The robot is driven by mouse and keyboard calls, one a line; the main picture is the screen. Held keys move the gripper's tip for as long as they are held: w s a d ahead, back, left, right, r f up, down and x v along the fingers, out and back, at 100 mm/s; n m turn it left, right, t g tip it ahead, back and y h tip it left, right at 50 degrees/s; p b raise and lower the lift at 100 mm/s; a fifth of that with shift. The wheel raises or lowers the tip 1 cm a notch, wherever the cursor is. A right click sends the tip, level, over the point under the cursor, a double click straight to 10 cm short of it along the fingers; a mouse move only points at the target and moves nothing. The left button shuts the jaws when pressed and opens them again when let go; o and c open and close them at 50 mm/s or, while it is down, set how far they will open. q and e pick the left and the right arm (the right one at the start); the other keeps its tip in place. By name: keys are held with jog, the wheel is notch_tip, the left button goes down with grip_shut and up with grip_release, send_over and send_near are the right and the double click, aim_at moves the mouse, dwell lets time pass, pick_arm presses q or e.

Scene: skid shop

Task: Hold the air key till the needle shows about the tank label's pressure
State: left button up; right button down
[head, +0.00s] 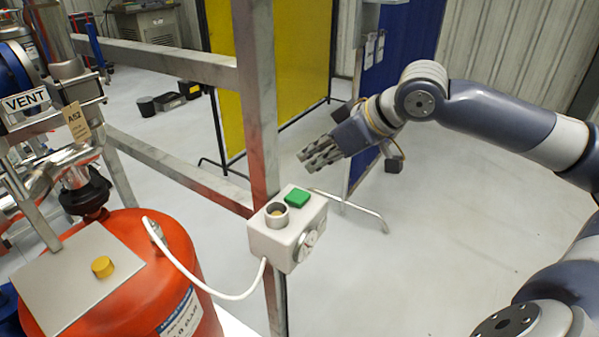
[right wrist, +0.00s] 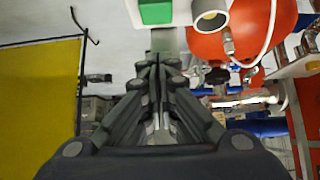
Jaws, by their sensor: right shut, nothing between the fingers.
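A pale control box (head: 268,242) is mounted on the grey frame post. On its top are a raised green key (head: 297,196) and a metal collar (head: 276,213) with a yellowish button inside. A round gauge (head: 308,243) faces right on its side; its needle is too oblique to read. The orange-red tank (head: 180,245) stands at left with a blue and white label (head: 181,317), partly cut off. My right gripper (head: 304,161) is shut and empty, above and beyond the box, apart from the green key. In the right wrist view, the green key (right wrist: 156,12) lies ahead of its fingertips (right wrist: 155,62).
A white hose (head: 215,293) runs from the box to the tank fitting. A grey plate with a yellow button (head: 103,267) sits over the tank. A VENT sign (head: 26,100) and tag (head: 77,124) hang at left. Open floor (head: 460,220) lies right of the post.

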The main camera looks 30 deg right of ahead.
aim_at(299, 196)
jog(key=p+x, duration=0.2)
jog(key=x, duration=0.2)
jog(key=shift+w+a+f, duration=0.1)
jog(key=shift+w+a, duration=0.05)
jog(key=shift+w, duration=0.05)
notch_tip(299, 196, down, 3)
jog(key=shift+r, duration=0.1)
jog(key=shift+f+p, duration=0.3)
jog(key=shift+f, duration=0.4)
jog(key=shift+f, duration=0.1)
